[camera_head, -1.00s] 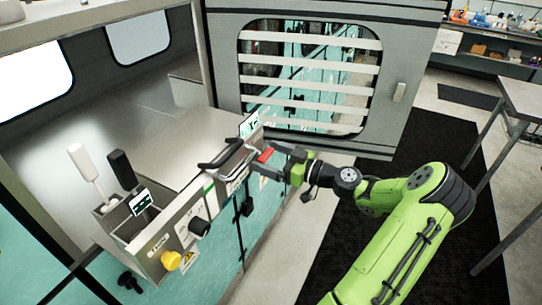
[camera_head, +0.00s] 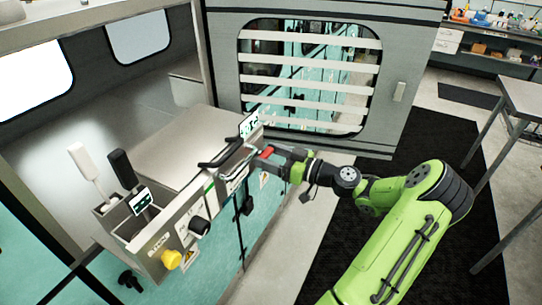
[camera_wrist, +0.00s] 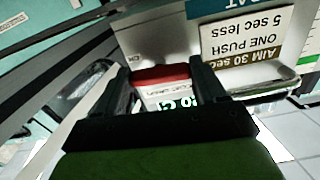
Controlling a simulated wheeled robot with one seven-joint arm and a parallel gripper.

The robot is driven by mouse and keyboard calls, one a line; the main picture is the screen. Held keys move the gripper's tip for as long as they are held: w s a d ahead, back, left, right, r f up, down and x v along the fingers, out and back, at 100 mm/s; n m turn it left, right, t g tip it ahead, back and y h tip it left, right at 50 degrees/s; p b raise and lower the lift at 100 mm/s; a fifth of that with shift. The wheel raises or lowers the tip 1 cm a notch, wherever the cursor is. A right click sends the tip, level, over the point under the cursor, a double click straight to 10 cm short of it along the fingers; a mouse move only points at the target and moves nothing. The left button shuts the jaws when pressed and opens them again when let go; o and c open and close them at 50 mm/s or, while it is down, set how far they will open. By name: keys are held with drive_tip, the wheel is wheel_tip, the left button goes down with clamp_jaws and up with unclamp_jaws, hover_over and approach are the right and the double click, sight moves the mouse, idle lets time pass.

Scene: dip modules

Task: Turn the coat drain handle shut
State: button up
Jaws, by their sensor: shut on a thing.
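The red drain handle (camera_head: 267,153) sits on the right end of the steel control panel (camera_head: 190,218), below a small green-and-white sign. My gripper (camera_head: 277,154) reaches it from the right, with its fingers at the panel face. In the wrist view the red handle (camera_wrist: 160,74) lies between the two dark fingertips (camera_wrist: 165,85), and the jaws are shut on it. A small label, partly hidden by the gripper, shows just under the red part. The handle's pivot is not clearly visible.
A black bar handle (camera_head: 220,153) is just left of the red one. Black knobs (camera_head: 199,225) and a yellow button (camera_head: 171,259) are along the panel. A slatted door (camera_head: 310,80) stands behind my gripper. The wrist view shows a printed label (camera_wrist: 250,38) close by.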

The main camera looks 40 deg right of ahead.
drive_tip(key=m+p, duration=0.1)
drive_tip(key=m, duration=0.3)
drive_tip(key=m+p, duration=0.2)
drive_tip(key=m, duration=0.2)
drive_tip(key=shift+r+m, duration=0.1)
drive_tip(key=shift+m, duration=0.2)
drive_tip(key=m+p, duration=0.2)
drive_tip(key=m, duration=0.2)
drive_tip(key=shift+m+p, duration=0.3)
drive_tip(key=shift+p, duration=0.1)
drive_tip(key=shift+m+p, duration=1)
drive_tip(key=shift+m, duration=1.1)
drive_tip(key=o, duration=1)
drive_tip(key=shift+o, duration=0.2)
drive_tip(key=b+v, duration=0.2)
drive_tip(key=v, duration=1.3)
drive_tip(key=shift+s, duration=0.4)
